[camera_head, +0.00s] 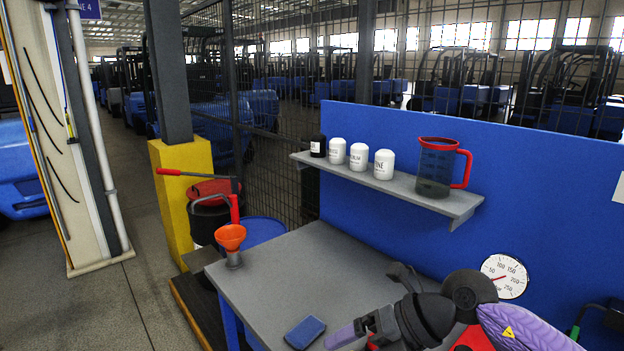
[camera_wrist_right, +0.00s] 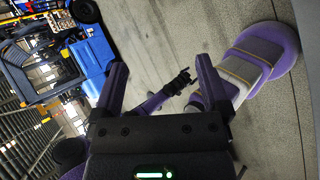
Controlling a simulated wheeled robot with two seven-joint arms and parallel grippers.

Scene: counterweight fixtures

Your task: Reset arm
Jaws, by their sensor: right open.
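My right gripper (camera_head: 358,333) comes in from the lower right of the head view, over the front part of the grey bench. Its purple finger points left, close to a small blue block (camera_head: 305,332). In the right wrist view my right gripper (camera_wrist_right: 160,80) has its two purple fingers wide apart with nothing held between them. Beyond them, over the concrete floor, a purple arm part with a small dark end shows; I take it as mine, but its jaw state is too small to tell.
The grey bench (camera_head: 300,270) holds an orange funnel (camera_head: 230,236). A blue panel (camera_head: 560,190) carries a shelf (camera_head: 440,201) with white bottles (camera_head: 384,164) and a red-handled jug (camera_head: 438,165). A gauge (camera_head: 505,276) stands behind my arm. A yellow post (camera_head: 172,205) and drum are left.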

